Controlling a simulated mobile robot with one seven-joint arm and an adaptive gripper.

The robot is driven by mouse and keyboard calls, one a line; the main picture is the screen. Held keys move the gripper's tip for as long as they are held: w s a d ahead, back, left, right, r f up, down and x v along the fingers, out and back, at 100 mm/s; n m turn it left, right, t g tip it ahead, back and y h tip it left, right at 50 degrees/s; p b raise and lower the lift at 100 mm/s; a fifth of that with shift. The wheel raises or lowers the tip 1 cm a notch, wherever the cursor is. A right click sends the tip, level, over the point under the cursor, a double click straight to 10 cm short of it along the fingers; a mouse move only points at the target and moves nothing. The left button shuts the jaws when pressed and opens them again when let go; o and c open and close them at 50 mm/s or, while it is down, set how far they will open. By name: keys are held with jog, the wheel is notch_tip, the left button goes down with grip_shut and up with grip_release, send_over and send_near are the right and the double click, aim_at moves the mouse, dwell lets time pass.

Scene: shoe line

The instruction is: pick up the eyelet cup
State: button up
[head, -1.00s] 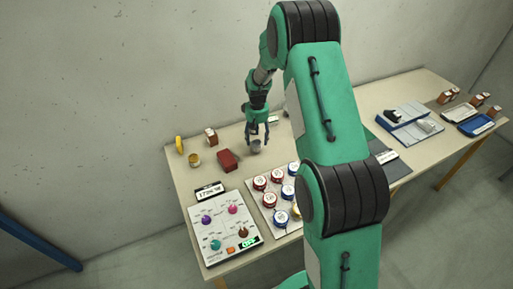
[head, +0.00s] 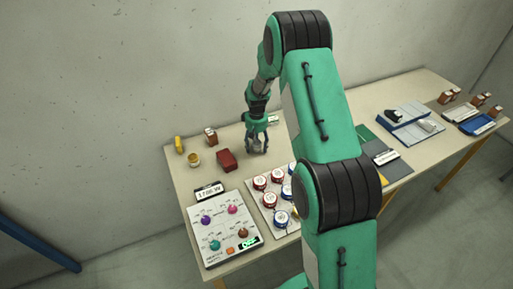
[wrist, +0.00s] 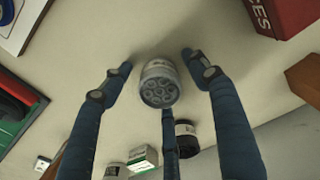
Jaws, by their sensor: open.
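The eyelet cup (wrist: 159,84) is a small grey metal cup with round rings of eyelets showing at its open end. In the wrist view it sits on the table between my spread fingers. My gripper (wrist: 157,62) is open, with one finger to the left of the cup, one to the right and a third just below it in the picture. No clear contact shows at the side fingers. In the head view my gripper (head: 257,149) is down at the table, right of the red box, and its fingers mostly hide the cup.
The red box (head: 226,160) stands close to the left of my gripper. A brown block (head: 211,137), a gold tin (head: 194,160) and a yellow object (head: 179,145) are farther left. A panel with knobs (head: 224,227) and several round lidded pots (head: 260,182) lie in front.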

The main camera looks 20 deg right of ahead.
aim_at(257, 142)
dwell(0.6)
jog(key=c, duration=1.4)
jog(key=shift+o, duration=0.2)
jog(key=shift+r+p, duration=0.85)
jog(key=shift+r, duration=4.1)
